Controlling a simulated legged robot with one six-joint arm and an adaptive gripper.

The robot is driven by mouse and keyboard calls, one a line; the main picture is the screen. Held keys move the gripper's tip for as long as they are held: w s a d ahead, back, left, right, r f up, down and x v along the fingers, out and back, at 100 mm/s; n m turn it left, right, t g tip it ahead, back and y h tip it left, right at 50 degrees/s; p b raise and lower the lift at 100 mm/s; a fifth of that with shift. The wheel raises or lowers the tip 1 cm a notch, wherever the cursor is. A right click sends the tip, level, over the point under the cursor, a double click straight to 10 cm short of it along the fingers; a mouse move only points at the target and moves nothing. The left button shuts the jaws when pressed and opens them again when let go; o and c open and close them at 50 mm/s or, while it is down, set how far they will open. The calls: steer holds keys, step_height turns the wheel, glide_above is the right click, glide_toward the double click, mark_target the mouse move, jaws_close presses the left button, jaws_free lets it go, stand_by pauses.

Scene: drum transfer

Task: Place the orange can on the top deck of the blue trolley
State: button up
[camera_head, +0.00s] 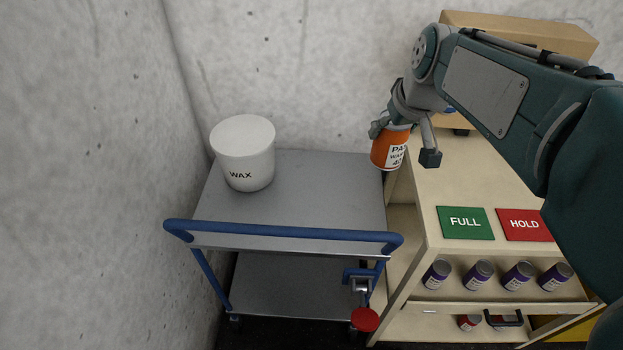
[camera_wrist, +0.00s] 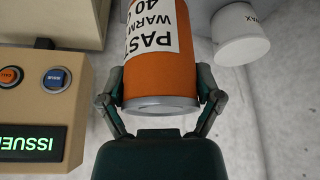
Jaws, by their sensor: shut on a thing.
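The orange can (camera_head: 385,154) with a white label is held in my gripper (camera_head: 403,128), in the air near the right edge of the blue trolley. In the wrist view the can (camera_wrist: 158,75) sits between both fingers of my gripper (camera_wrist: 160,95), its grey end facing the palm. The trolley has a grey top deck (camera_head: 310,190) and a blue handle (camera_head: 285,233) at its near side. A white WAX tub (camera_head: 243,153) stands on the left part of the top deck; it also shows in the wrist view (camera_wrist: 240,35).
A cream cabinet (camera_head: 440,190) stands right of the trolley, with a green FULL plate (camera_head: 465,222) and a red HOLD plate (camera_head: 524,224). Several purple cans (camera_head: 478,274) sit on its shelf. Concrete walls bound the left and back. The deck's middle and right are clear.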

steer(key=w+a+f+n+g+y, duration=0.15)
steer(key=w+f+n, duration=0.35)
steer(key=f, duration=0.6)
steer(key=n+y, duration=0.1)
steer(key=n, duration=0.2)
glide_above(347, 219)
steer(key=shift+g, duration=0.25)
step_height(347, 219, down, 18)
steer(key=shift+a+r, duration=0.1)
steer(key=shift+a, duration=0.05)
steer(key=shift+d, duration=0.35)
steer(key=o, duration=1.1)
steer(key=shift+a, duration=0.1)
steer(key=shift+a, duration=0.1)
